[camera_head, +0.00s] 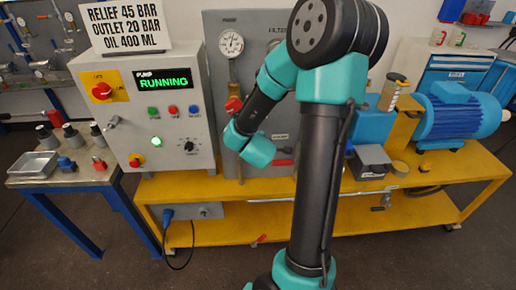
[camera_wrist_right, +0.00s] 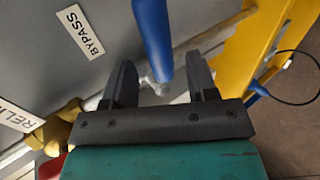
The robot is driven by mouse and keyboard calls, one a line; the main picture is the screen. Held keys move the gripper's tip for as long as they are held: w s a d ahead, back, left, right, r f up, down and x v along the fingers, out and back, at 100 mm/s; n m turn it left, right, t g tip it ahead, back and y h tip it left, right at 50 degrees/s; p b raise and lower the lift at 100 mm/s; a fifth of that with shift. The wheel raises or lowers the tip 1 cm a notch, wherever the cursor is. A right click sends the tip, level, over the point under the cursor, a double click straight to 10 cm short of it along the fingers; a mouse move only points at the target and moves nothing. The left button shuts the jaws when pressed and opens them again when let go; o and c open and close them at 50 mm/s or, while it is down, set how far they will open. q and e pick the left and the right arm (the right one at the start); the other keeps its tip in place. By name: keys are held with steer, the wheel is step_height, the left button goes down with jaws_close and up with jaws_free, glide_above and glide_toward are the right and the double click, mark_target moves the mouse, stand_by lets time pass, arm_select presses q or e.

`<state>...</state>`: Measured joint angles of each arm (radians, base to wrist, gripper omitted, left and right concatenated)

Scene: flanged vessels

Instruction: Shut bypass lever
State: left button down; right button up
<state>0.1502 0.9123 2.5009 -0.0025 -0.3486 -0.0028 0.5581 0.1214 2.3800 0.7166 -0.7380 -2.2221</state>
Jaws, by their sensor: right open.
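The bypass lever is a blue bar (camera_wrist_right: 153,38) in the right wrist view, coming down from the top edge toward a small metal pivot. A white "BYPASS" label (camera_wrist_right: 79,32) is on the grey panel to its left. My right gripper (camera_wrist_right: 162,82) is open, with one dark finger on each side of the lever's lower end. I cannot tell whether either finger touches it. In the head view my right arm's teal wrist is in front of the grey panel (camera_head: 217,27) and hides the gripper and the lever. My left gripper is not in view.
A brass fitting (camera_wrist_right: 62,130) and a "RELIEF" label (camera_wrist_right: 18,116) are close to the left of the gripper. The control box (camera_head: 195,85) reads "RUNNING" and stands left of the panel on the yellow bench (camera_head: 215,235). A blue motor (camera_head: 455,115) is at right.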

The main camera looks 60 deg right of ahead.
steer(key=v, duration=1.2)
steer(key=shift+s+a+r, duration=0.15)
steer(key=shift+a+r, duration=0.05)
steer(key=shift+a, duration=0.1)
steer(key=shift+f, duration=0.1)
steer(key=w+a+f+m+y, duration=0.25)
steer(key=w+a+f, duration=0.3)
steer(key=f, duration=0.35)
steer(key=w+a+f+m+y, duration=0.1)
steer(key=w+a+f+y, duration=0.4)
steer(key=f, duration=0.3)
steer(key=s+a+f+m+g+y, duration=0.3)
steer(key=a+f+m+g+y, duration=0.2)
steer(key=a+f, duration=1.1)
step_height(320, 180, down, 3)
steer(key=shift+s+a+f+m+g, duration=0.1)
steer(key=shift+s+a+m+g, duration=0.05)
steer(key=shift+a+m+g, duration=0.25)
steer(key=shift+d, duration=0.1)
